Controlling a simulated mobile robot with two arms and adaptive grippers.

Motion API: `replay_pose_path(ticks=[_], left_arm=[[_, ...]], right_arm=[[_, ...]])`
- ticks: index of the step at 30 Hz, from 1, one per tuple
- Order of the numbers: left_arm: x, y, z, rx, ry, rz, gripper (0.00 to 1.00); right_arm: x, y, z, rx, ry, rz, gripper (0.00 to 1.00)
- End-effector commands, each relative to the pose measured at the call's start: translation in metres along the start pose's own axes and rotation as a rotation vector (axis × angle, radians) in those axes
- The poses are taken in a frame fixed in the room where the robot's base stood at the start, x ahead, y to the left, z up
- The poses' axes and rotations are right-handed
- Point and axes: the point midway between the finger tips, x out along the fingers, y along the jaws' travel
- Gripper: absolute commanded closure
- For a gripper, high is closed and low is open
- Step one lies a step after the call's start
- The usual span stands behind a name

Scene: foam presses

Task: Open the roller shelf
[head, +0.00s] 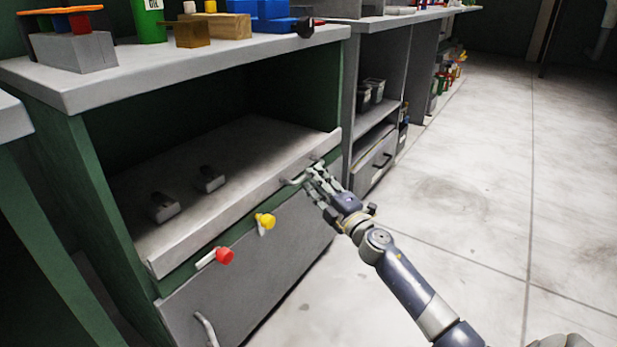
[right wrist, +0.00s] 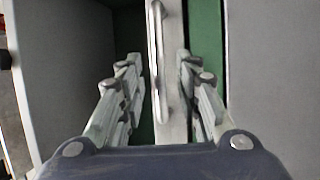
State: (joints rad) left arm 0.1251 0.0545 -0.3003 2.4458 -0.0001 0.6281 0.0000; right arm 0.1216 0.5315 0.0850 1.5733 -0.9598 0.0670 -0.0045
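The roller shelf (head: 235,150) is a grey panel inside the green cabinet, with its front edge about level with the cabinet opening. A small metal bar handle (head: 292,181) sits near the right end of that front edge. My right gripper (head: 314,180) is at this handle. In the right wrist view, the handle (right wrist: 157,60) lies between the two spread fingers of my right gripper (right wrist: 159,62), with visible gaps on both sides. The fingers look open and not closed on the bar. My left gripper is out of view.
A red knob (head: 224,256) and a yellow knob (head: 265,221) stick out below the shelf. A lower grey door has a curved handle (head: 206,328). Blocks and a green bottle (head: 148,20) stand on the worktop (head: 190,68). The floor (head: 480,190) to the right is clear.

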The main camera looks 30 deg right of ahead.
Motion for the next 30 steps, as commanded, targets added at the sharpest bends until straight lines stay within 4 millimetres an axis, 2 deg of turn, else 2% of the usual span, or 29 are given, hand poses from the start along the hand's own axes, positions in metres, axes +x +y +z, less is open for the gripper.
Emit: replay_pose_path(ticks=[3,9,20,21,25,30], left_arm=[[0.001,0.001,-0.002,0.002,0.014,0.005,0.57],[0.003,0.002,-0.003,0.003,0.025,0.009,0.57],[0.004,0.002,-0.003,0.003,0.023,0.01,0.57],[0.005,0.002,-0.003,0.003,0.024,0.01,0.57],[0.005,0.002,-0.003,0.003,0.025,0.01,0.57],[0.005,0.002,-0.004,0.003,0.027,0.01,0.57]], right_arm=[[0.017,-0.001,0.001,-0.002,-0.002,0.001,0.69],[0.033,-0.001,0.001,-0.001,-0.001,0.0,0.69],[0.038,0.0,0.001,-0.001,-0.002,-0.001,0.69],[0.037,0.0,0.001,-0.001,-0.002,-0.001,0.71],[0.037,0.0,0.001,0.0,-0.002,-0.001,1.0],[0.037,0.0,0.001,0.0,-0.002,-0.001,1.0]])
